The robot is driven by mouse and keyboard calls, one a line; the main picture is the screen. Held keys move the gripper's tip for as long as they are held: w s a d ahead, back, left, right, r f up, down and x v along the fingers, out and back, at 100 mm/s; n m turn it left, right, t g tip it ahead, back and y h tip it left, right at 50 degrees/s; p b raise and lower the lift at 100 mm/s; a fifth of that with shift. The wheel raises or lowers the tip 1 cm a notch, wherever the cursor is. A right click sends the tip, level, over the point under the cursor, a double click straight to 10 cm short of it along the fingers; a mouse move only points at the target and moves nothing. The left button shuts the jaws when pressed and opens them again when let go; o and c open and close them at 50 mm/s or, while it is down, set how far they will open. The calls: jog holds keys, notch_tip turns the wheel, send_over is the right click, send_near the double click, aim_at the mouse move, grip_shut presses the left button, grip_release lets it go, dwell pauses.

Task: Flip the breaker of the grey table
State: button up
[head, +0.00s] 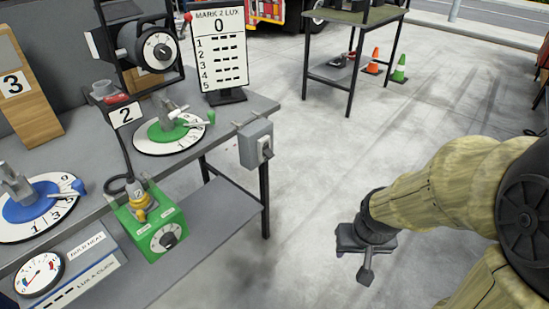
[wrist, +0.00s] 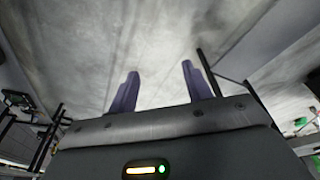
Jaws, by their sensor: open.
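The grey table (head: 225,215) stands at the left in the head view. A grey breaker box (head: 256,144) is fixed at its right front corner, with a small lever (head: 267,149) on its right side. My gripper (head: 366,265) hangs over the open floor to the right of the table, well apart from the breaker. In the wrist view my gripper (wrist: 158,85) shows two purple fingers spread wide with nothing between them. The breaker cannot be clearly made out in the wrist view.
On the table are a green dial (head: 176,134), a blue dial (head: 40,205), a scoreboard (head: 221,50) and a lamp (head: 150,48). A green table (head: 350,18) and cones (head: 399,68) stand behind. Floor between is clear.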

aim_at(272, 157)
jog(key=w+f+n+t+b, duration=0.1)
jog(key=w+f+n+t, duration=0.1)
jog(key=w, duration=0.5)
jog(key=w+f+n+t+b, duration=0.1)
jog(key=w+f+n+t, duration=0.15)
jog(key=w, duration=0.45)
jog(key=w+a+f+n+t+y+b, duration=0.1)
jog(key=w+a+n+t+y+b, duration=0.2)
jog(key=w+y, duration=0.9)
jog(key=a+n+t+y, duration=0.1)
jog(key=a+n+y, duration=0.1)
jog(key=a+n, duration=0.1)
jog(key=shift+w+a+b, duration=0.15)
jog(key=shift+a+b, duration=0.15)
jog(key=shift+b, duration=0.05)
jog(key=shift+a+f, duration=0.1)
jog(key=b+x, duration=0.3)
jog(key=x, duration=1.4)
jog(key=shift+a, duration=0.2)
